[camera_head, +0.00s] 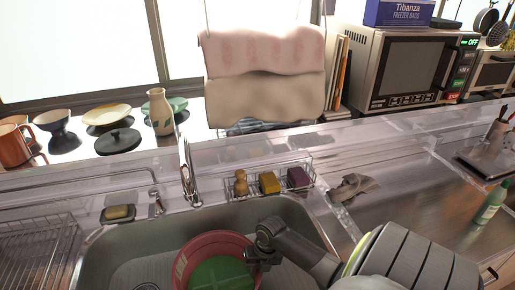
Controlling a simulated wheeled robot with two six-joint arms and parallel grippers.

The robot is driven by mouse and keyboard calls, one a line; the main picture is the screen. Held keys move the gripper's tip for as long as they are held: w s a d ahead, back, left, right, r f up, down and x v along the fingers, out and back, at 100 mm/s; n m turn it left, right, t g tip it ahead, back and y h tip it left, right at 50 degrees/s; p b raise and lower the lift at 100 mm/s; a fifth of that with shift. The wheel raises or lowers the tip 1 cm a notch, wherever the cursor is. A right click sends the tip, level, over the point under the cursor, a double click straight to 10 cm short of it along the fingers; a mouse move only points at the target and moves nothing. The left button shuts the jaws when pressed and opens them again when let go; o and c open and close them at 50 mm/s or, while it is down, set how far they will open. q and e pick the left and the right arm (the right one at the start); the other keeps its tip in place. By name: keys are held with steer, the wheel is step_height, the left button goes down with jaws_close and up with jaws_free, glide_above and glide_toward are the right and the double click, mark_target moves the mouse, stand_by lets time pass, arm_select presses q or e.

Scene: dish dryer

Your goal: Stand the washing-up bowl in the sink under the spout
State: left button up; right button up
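The washing-up bowl (213,241) is round and pinkish red, with a green thing (222,273) inside it. It sits in the steel sink (100,262), and its lower part is cut off by the picture edge. The chrome spout (188,170) rises behind the sink, with the bowl in front of it and slightly to the right. My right gripper (256,256) is at the bowl's right rim, its fingers at or very near the rim. Whether they are closed on it I cannot tell. My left gripper is not in view.
A wire rack (268,196) with a brush and sponges hangs behind the sink. A soap dish (117,214) is at back left, beside a drying rack (38,255). A grey object (352,187) lies on the counter to the right. A green bottle (490,205) stands far right.

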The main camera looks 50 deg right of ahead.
steer(key=o, duration=0.3)
steer(key=shift+r, duration=0.1)
steer(key=shift+r, duration=0.25)
step_height(320, 180, up, 11)
steer(key=s+d, duration=0.1)
steer(key=d, duration=0.1)
steer(key=shift+s+r, duration=0.2)
stand_by(0.4)
